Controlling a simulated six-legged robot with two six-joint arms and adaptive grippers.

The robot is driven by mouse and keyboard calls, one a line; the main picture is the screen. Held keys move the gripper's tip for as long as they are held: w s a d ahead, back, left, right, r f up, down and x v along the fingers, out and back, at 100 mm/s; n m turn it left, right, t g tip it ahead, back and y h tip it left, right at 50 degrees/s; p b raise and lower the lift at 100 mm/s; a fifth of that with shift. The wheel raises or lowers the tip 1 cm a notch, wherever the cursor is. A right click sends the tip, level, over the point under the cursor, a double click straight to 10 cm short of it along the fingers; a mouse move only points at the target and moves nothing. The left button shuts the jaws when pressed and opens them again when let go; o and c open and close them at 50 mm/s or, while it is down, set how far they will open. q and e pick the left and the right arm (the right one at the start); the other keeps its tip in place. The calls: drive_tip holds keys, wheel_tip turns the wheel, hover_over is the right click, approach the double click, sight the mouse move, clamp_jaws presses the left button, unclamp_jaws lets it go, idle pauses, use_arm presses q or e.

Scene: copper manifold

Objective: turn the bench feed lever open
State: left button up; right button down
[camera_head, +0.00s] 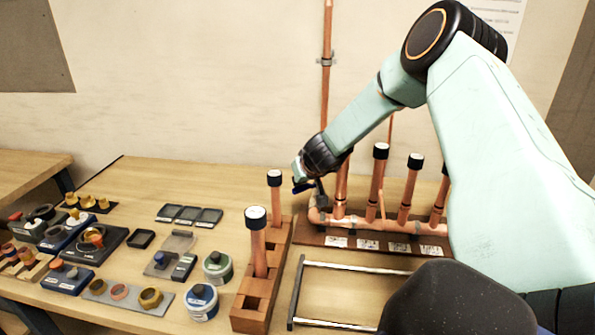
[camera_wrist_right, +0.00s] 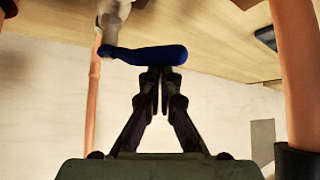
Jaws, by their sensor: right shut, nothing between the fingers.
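The bench feed lever has a blue handle (camera_head: 301,188) at the left end of the copper manifold (camera_head: 376,223). In the right wrist view the blue handle (camera_wrist_right: 148,55) lies crosswise, joined at its left to a pale metal valve body (camera_wrist_right: 112,20). My right gripper (camera_head: 316,190) reaches down beside the lever in the head view. In the right wrist view its fingers (camera_wrist_right: 160,72) are shut with nothing between them, their tips right at the handle's right part. I cannot tell whether they touch it. My left gripper is not in view.
Upright copper pipes with white-topped black caps (camera_head: 380,151) rise from the manifold. A wooden rack (camera_head: 250,300) with capped pipes stands left of it. A metal frame (camera_head: 296,292) lies in front. Tape rolls, tins (camera_head: 201,302) and trays fill the bench's left side.

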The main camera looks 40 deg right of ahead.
sight(305, 187)
drive_tip(key=shift+s+n+y, duration=0.3)
drive_tip(key=shift+s+n, duration=0.05)
drive_tip(key=shift+n, duration=0.15)
drive_tip(key=shift+s+a+p, duration=0.1)
drive_tip(key=shift+s+p, duration=0.05)
drive_tip(key=shift+p, duration=0.3)
drive_tip(key=shift+s+f+p, duration=0.1)
drive_tip(key=shift+s+p, duration=0.75)
drive_tip(key=shift+p, duration=0.1)
drive_tip(key=shift+s+d, duration=0.2)
drive_tip(key=shift+d, duration=0.05)
drive_tip(key=shift+w, duration=0.1)
